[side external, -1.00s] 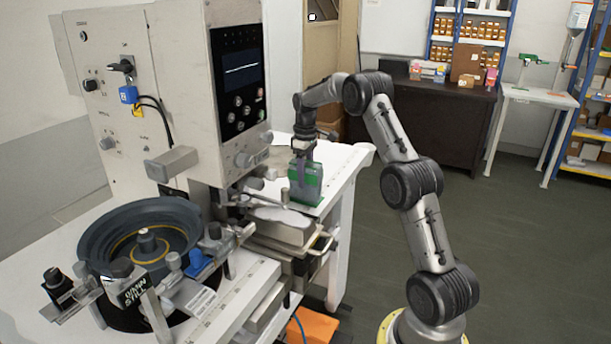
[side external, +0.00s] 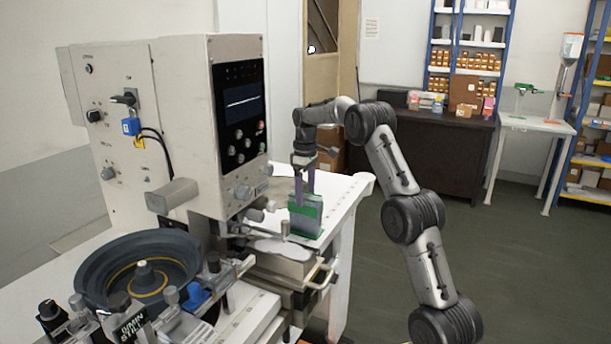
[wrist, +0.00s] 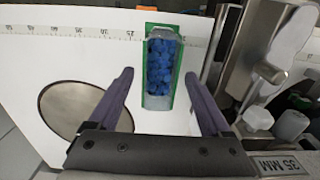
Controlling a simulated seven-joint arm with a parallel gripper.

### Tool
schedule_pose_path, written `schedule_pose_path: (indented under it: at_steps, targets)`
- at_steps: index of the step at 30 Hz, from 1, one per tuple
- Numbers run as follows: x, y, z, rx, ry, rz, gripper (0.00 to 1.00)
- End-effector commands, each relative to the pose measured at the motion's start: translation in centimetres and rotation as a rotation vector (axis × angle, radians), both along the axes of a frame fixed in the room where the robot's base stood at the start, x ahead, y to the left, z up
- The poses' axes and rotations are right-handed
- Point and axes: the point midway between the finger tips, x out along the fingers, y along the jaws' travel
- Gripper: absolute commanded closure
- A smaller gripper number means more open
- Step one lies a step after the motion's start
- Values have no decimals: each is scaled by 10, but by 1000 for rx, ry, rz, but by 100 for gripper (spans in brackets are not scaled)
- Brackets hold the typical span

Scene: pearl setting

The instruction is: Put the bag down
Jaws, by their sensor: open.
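The bag (side external: 305,215) is green and grey and stands upright on the white table beside the machine. In the wrist view the bag (wrist: 161,68) shows from above, with blue pieces inside and a green edge around it. My gripper (side external: 305,200) is above the bag in the side view, its purple fingers at the bag's top. In the wrist view my gripper (wrist: 158,82) is open, with one finger on each side of the bag and a gap to each.
The white table (side external: 345,195) has a printed ruler scale and a round metal disc (wrist: 72,108) left of the bag. The large machine (side external: 165,120) stands close on the left in the side view, with metal parts near the bag. A dark bowl feeder (side external: 105,265) is at the front left.

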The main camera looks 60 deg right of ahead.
Motion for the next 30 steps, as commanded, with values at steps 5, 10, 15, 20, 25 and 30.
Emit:
schedule_pose_path:
  at_steps: [5, 10, 15, 20, 25, 30]
  targets:
    - [1, -1, 38, -3, -3, 0, 18]
    - [1, -1, 62, -2, -2, 0, 18]
    - [0, 3, 75, -3, -3, 1, 18]
    - [-2, 39, 100, -24, -34, 7, 18]
    - [-20, 114, 136, -59, -104, 9, 18]
    - [-57, 186, 155, -80, -186, 9, 18]
